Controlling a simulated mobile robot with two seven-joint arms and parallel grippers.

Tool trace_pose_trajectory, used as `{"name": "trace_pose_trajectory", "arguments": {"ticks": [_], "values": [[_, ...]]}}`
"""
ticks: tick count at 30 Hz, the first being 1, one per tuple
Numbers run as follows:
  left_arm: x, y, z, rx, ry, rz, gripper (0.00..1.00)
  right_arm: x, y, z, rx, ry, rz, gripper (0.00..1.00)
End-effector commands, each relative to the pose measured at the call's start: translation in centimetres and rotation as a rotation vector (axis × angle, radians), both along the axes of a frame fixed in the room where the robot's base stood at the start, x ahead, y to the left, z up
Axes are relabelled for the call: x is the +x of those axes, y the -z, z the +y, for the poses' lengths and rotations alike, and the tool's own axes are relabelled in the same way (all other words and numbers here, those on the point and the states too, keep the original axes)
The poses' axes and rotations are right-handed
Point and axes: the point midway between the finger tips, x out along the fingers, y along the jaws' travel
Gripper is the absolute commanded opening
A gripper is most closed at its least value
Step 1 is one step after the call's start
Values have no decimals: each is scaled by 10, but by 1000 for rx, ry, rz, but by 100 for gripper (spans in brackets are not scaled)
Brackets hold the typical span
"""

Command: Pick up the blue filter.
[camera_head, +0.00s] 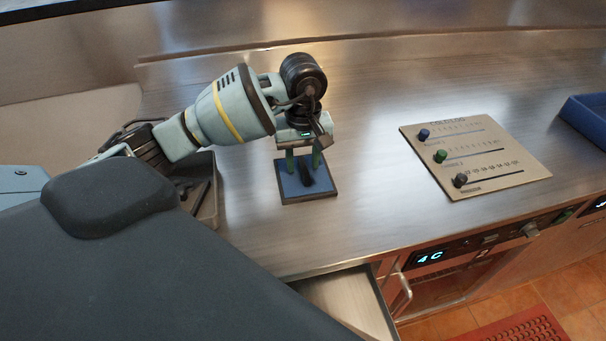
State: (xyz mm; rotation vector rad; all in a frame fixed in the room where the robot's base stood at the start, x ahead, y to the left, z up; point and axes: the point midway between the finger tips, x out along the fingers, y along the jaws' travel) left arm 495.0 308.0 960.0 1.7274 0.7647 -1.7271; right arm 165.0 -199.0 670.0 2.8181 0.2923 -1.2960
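The blue filter (293,187), a flat blue square with a dark rim and a dark raised piece in its middle, lies on the steel counter. My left gripper (304,163) points down over it, with its two greenish fingers apart. The fingers come down on either side of the dark raised piece; I cannot tell whether they touch it. My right gripper is not in view.
A beige board (477,155) with blue, green and black knobs lies to the right on the counter (375,215). A blue tray (587,122) is at the right edge. A dark tray (209,205) sits behind my arm. An open drawer (345,300) juts out below the counter.

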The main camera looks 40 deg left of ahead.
Motion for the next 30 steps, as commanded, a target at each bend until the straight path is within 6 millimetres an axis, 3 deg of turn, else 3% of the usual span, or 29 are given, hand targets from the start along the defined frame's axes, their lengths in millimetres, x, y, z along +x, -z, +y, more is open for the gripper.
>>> {"name": "trace_pose_trajectory", "arguments": {"ticks": [8,18,30], "values": [[0,4,0,1,-1,-1,39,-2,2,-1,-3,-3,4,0],[0,4,0,1,-1,-1,0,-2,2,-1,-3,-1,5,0],[0,1,0,1,-1,-1,0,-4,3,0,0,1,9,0]]}}
